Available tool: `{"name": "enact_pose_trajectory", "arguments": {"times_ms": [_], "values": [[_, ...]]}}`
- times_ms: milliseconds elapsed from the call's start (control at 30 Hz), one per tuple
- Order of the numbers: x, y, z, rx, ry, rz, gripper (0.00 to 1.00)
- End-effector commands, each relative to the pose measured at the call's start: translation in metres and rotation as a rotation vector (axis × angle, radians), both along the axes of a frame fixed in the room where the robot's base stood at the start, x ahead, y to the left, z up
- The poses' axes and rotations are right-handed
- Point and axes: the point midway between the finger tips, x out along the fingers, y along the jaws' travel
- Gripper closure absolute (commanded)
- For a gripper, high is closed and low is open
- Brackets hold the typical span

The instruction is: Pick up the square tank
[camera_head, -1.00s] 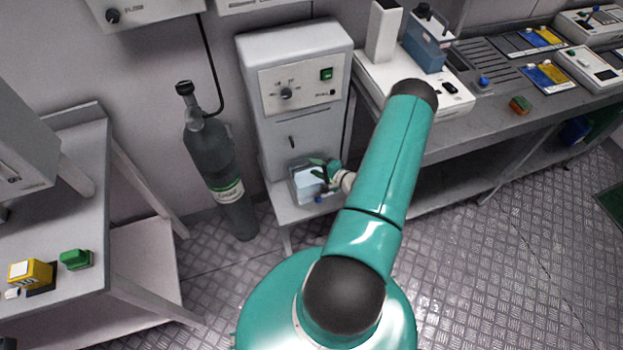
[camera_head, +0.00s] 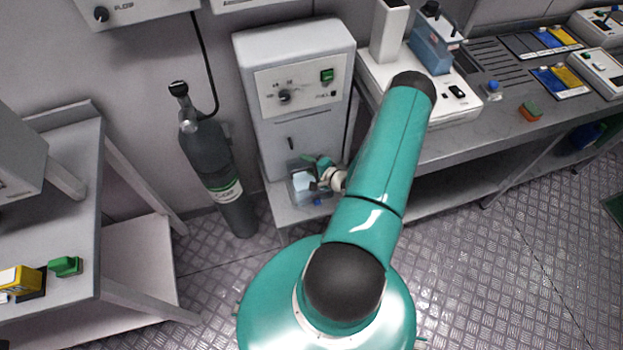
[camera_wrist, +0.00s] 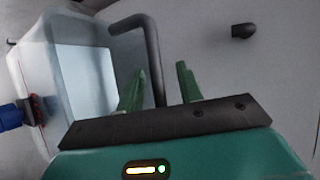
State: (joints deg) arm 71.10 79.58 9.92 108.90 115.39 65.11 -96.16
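The square tank (camera_head: 299,174) is a clear, boxy container with a pale panel, low in front of the white machine. It fills the left of the wrist view (camera_wrist: 85,78), with a dark bent handle (camera_wrist: 151,55) at its side and a blue tap (camera_wrist: 14,115). My gripper (camera_head: 318,170) is at the tank's right side. In the wrist view its two green fingers (camera_wrist: 160,88) are apart, and the handle's upright bar shows between them. I cannot tell whether the fingers touch the bar. My arm and gripper hide part of the tank's right side.
The white machine (camera_head: 297,85) stands directly behind the tank. A dark gas cylinder (camera_head: 211,160) stands to its left. A bench (camera_head: 480,128) with instruments and a blue tank (camera_head: 432,52) runs to the right. A table (camera_head: 65,200) is at left. The front floor is open.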

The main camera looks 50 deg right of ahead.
Motion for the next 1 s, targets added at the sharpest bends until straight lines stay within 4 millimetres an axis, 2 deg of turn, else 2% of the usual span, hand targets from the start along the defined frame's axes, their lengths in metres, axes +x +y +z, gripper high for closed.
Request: {"name": "enact_pose_trajectory", "arguments": {"times_ms": [333, 367, 533, 1000], "values": [[-0.0015, 0.0046, -0.0009, 0.001, 0.000, -0.003, 0.64], [-0.0017, 0.0046, -0.0009, 0.001, 0.000, -0.003, 0.68], [-0.0018, 0.0045, -0.0009, 0.000, 0.000, -0.002, 1.00], [-0.0003, 0.0016, -0.0008, -0.003, 0.000, -0.001, 1.00]]}}
